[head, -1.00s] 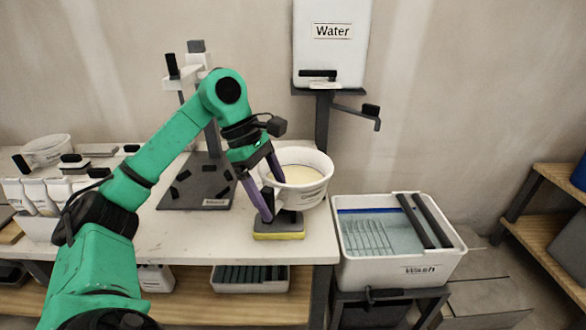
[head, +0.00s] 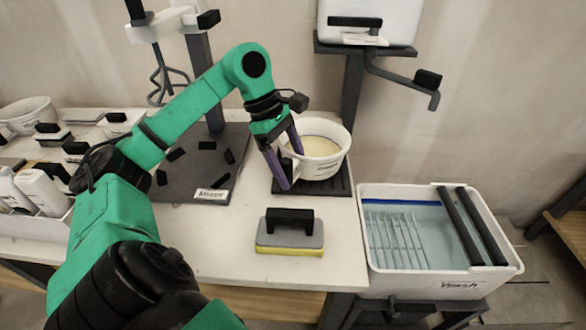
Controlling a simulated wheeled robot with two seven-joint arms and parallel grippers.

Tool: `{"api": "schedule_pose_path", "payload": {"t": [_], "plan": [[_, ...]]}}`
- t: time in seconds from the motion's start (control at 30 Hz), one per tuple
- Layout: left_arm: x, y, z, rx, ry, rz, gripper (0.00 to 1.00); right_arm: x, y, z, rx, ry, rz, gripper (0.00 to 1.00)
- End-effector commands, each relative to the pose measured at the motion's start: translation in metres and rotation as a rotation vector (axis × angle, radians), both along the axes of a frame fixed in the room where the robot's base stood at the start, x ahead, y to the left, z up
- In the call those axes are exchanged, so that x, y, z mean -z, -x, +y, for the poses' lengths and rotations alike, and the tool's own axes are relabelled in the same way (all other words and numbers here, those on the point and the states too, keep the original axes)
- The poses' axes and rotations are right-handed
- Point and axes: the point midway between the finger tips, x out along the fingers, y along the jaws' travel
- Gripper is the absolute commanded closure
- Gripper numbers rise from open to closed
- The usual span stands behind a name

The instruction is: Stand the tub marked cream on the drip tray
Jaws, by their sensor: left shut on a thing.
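The white tub (head: 326,165) holds a cream-coloured filling. A label shows on its side, but it is too small to read surely. The tub is upright at the black ribbed drip tray (head: 335,186) on the white table; I cannot tell whether its base rests on it or is just above. My left gripper (head: 287,168) has its purple fingers at the left side of the tub, shut on it. The tub hides much of the tray. My right gripper is not in view.
A grey and yellow sponge float (head: 290,234) with a black handle lies in front of the tray. The wash tub (head: 375,282) stands at the right. A dark mixer base (head: 187,185) is at the left, and the water tank's tap arm (head: 400,78) reaches out behind.

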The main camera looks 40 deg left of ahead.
Motion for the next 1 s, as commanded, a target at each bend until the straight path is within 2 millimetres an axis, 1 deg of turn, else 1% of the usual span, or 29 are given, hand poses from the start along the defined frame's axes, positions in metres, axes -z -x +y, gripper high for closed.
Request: {"api": "schedule_pose_path", "payload": {"t": [0.03, 0.1, 0.2, 0.3, 0.33, 0.37, 0.57, 0.67, 0.77, 0.8, 0.9, 1.0], "plan": [[0.013, 0.000, 0.000, 0.001, 0.002, -0.001, 1.00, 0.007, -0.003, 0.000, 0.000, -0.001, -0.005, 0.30], [0.018, 0.000, 0.000, 0.002, 0.002, -0.004, 1.00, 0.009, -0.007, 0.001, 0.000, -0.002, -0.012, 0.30], [0.018, 0.000, 0.000, 0.002, 0.001, -0.003, 1.00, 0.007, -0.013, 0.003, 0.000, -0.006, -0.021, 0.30], [0.018, 0.000, 0.000, 0.002, 0.002, -0.002, 1.00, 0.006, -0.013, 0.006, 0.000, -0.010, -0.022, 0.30], [0.020, 0.001, 0.000, 0.002, 0.000, 0.004, 0.04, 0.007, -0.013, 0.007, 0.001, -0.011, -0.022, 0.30], [0.020, 0.001, 0.000, 0.002, 0.001, 0.004, 0.00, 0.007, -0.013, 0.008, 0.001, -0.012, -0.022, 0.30], [0.019, 0.000, 0.000, 0.001, 0.000, 0.002, 0.00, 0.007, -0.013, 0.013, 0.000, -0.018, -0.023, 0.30], [0.011, 0.001, 0.003, 0.000, -0.001, -0.001, 0.00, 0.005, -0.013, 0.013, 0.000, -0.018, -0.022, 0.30], [-0.007, 0.002, 0.009, -0.002, -0.002, -0.003, 0.00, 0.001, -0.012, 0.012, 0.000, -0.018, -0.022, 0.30], [-0.017, 0.003, 0.013, -0.003, -0.003, -0.003, 0.00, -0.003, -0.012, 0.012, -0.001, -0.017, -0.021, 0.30], [-0.037, 0.005, 0.021, -0.002, -0.001, -0.002, 0.00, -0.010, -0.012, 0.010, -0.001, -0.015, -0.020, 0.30], [-0.050, 0.007, 0.026, 0.000, 0.000, -0.002, 0.00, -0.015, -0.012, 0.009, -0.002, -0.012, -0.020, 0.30]]}}
